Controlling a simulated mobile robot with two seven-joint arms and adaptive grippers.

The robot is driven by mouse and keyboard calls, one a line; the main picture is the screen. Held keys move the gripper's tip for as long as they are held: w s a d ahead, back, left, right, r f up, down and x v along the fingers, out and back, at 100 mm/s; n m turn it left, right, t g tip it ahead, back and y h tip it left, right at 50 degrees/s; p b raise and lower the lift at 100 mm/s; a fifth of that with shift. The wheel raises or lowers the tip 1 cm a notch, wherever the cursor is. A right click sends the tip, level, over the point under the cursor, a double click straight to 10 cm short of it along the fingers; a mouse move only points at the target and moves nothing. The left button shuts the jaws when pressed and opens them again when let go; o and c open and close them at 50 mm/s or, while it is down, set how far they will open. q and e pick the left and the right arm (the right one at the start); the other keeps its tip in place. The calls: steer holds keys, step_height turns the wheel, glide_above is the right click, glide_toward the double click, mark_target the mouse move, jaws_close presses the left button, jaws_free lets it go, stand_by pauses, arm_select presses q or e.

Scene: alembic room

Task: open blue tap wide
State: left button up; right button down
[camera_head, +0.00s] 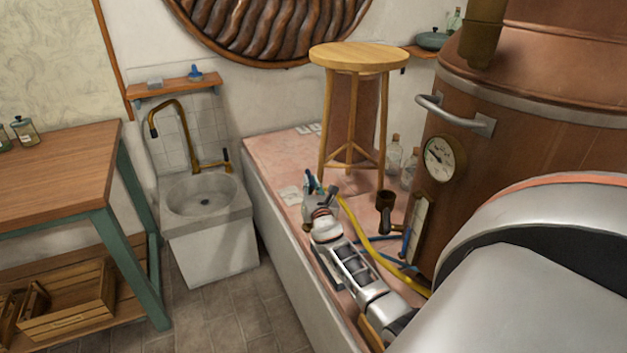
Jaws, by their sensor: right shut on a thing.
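A small blue tap handle (310,180) shows at the left part of the pink-topped ledge, just beyond my right gripper. My right gripper (320,194) reaches in from the lower right and is shut on the blue tap. The fingers and the tap overlap and are small, so the exact grip and how far the tap is turned cannot be told. My left gripper is not in view.
A yellow hose (371,246) and a blue hose (399,263) lie right of my arm. A wooden stool (359,57), glass bottles (394,153) and a copper vessel (545,145) with a gauge (439,159) stand around. A stone sink (208,232) stands left.

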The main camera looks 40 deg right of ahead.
steer(key=shift+w+a+m+g+h, duration=0.25)
steer(key=shift+m+g+h, duration=0.15)
steer(key=shift+m+h, duration=0.2)
arm_select(q)
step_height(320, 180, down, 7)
steer(key=b, duration=1.4)
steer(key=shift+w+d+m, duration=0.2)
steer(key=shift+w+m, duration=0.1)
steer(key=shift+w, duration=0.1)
arm_select(e)
steer(key=m+g+h, duration=0.2)
steer(key=m+g, duration=0.1)
steer(key=g, duration=0.1)
steer(key=w+m+g+h, duration=0.1)
steer(key=m+g+h, duration=0.1)
steer(key=m+g, duration=0.1)
steer(key=w+a+m+g+h, duration=0.1)
steer(key=m+g+h, duration=0.2)
steer(key=g, duration=0.2)
steer(key=shift+w+g, duration=0.15)
steer(key=shift+g, duration=0.25)
steer(key=shift+r+m, duration=0.2)
steer(key=shift+m, duration=0.1)
steer(key=c, duration=2)
jaws_free()
steer(key=shift+f, duration=0.1)
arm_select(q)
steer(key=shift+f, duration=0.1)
